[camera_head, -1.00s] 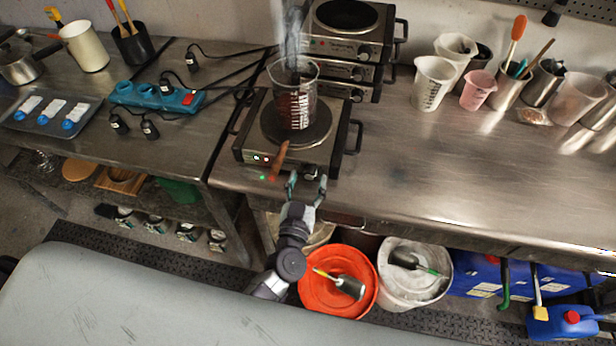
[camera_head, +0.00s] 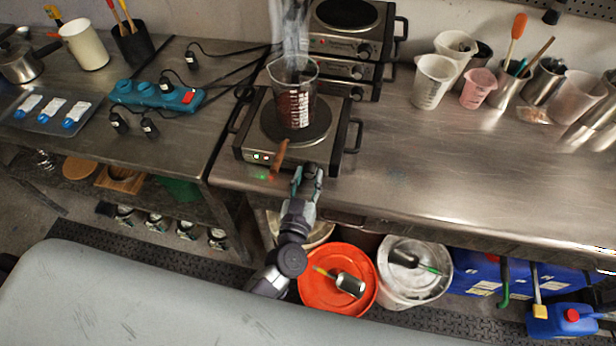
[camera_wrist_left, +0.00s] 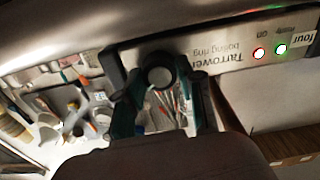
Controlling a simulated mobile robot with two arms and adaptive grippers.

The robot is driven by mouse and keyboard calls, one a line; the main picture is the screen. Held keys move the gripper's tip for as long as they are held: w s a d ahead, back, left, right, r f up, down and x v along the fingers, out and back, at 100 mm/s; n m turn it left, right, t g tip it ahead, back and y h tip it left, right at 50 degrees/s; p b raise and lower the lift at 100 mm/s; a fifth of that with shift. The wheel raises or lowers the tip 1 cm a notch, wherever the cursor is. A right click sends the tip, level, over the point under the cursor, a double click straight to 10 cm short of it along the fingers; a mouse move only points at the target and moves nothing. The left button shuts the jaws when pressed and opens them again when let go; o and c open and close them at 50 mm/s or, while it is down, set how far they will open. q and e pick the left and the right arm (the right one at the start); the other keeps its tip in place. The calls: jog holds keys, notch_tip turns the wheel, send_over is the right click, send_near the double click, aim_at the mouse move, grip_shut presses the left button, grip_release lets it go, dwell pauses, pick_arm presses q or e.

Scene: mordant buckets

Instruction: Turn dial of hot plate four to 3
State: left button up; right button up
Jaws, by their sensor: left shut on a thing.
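Hot plate four (camera_head: 244,150) stands at the front edge of the steel bench, with a glass beaker (camera_head: 296,96) of dark red liquid on its round plate. In the left wrist view its front panel (camera_wrist_left: 222,60) carries the word "four" and a red and a green light, both lit. My left gripper (camera_head: 308,177) is at the right part of this front panel. My right gripper is not in view.
More hot plates (camera_head: 346,45) are stacked behind. A brown stick-like thing (camera_head: 279,156) lies against the panel left of my gripper. Cups (camera_head: 434,82) stand at the back right. An orange bucket (camera_head: 318,292) stands below.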

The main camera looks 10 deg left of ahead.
pick_arm(q)
jog(key=shift+n, duration=3.3)
jog(key=o, duration=1.1)
jog(key=shift+o, duration=0.2)
jog(key=shift+s, duration=0.1)
jog(key=s, duration=1.2)
